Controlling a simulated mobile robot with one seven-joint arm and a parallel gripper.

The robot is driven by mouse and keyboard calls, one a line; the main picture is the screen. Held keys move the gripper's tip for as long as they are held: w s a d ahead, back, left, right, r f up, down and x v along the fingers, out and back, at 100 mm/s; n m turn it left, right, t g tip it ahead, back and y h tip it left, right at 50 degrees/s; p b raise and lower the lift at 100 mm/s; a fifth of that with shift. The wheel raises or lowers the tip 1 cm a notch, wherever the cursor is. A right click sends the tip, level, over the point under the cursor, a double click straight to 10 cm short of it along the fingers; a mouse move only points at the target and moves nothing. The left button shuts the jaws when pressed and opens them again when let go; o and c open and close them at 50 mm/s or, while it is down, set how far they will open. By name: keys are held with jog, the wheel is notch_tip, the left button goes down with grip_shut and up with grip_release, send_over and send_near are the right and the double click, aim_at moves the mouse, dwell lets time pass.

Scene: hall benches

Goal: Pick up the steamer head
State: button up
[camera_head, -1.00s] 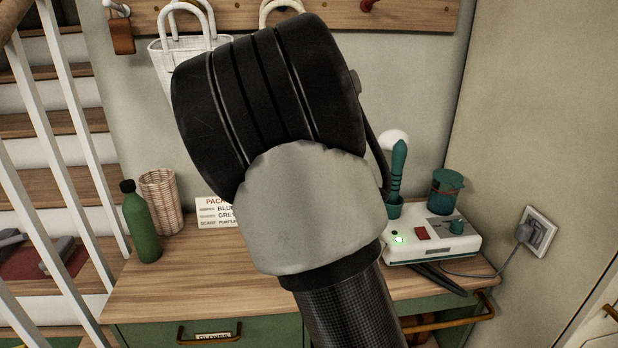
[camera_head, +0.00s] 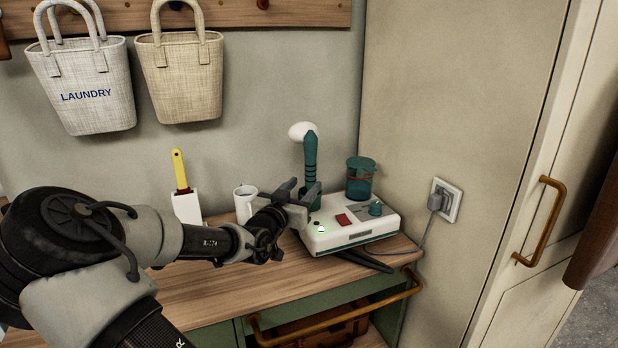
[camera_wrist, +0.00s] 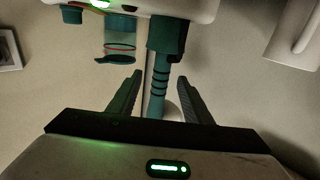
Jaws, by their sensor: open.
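The steamer head has a teal ribbed handle and a white rounded top (camera_head: 303,131). It stands upright in a holder at the left end of the white steamer base (camera_head: 350,232). My gripper (camera_head: 303,190) is open at the lower part of the handle, coming from the left. The wrist view shows the scene upside down. There the handle (camera_wrist: 160,78) runs between the two fingers of my gripper (camera_wrist: 160,84), with gaps seeming to show on both sides. I cannot tell how deep between the fingers it sits.
A teal water tank (camera_head: 360,178) stands on the base. A white mug (camera_head: 245,203) and a yellow-handled roller (camera_head: 181,172) stand to the left on the wooden bench top (camera_head: 210,290). A cord runs to a wall socket (camera_head: 447,199). Two bags hang above (camera_head: 185,75).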

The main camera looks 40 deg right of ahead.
jog(key=b+x, duration=0.1)
jog(key=x, duration=0.9)
jog(key=shift+w+r, duration=0.1)
jog(key=shift+w, duration=0.15)
grip_shut()
